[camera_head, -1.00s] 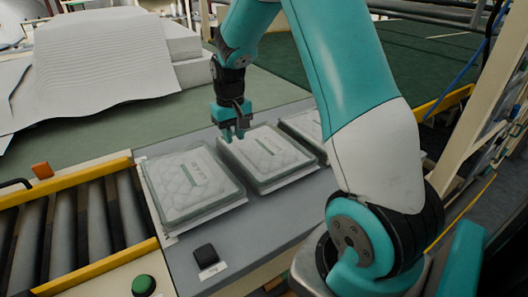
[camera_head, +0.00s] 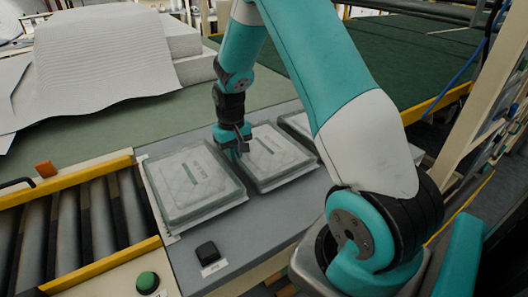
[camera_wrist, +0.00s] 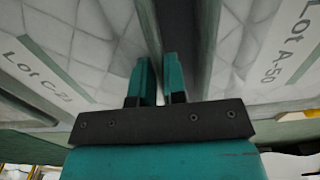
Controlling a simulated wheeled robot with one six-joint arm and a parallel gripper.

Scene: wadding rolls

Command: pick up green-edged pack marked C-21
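The pack marked Lot C-21 (camera_wrist: 75,50) is on the left in the wrist view, pale and quilted with a green strip by its label. A pack marked Lot A-50 (camera_wrist: 275,60) is on the right there. In the head view, my gripper (camera_head: 238,152) is low at the facing edges of the left pack (camera_head: 192,183) and the middle pack (camera_head: 275,160). Labels are too small there to tell which is C-21. Finger contact is unclear.
The packs lie in a row on a grey bench (camera_head: 255,225); a third pack (camera_head: 300,122) is partly behind my arm. A black block (camera_head: 207,252) sits at the front. A yellow-railed roller conveyor (camera_head: 85,215) adjoins at left, with a green button (camera_head: 147,282) nearby.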

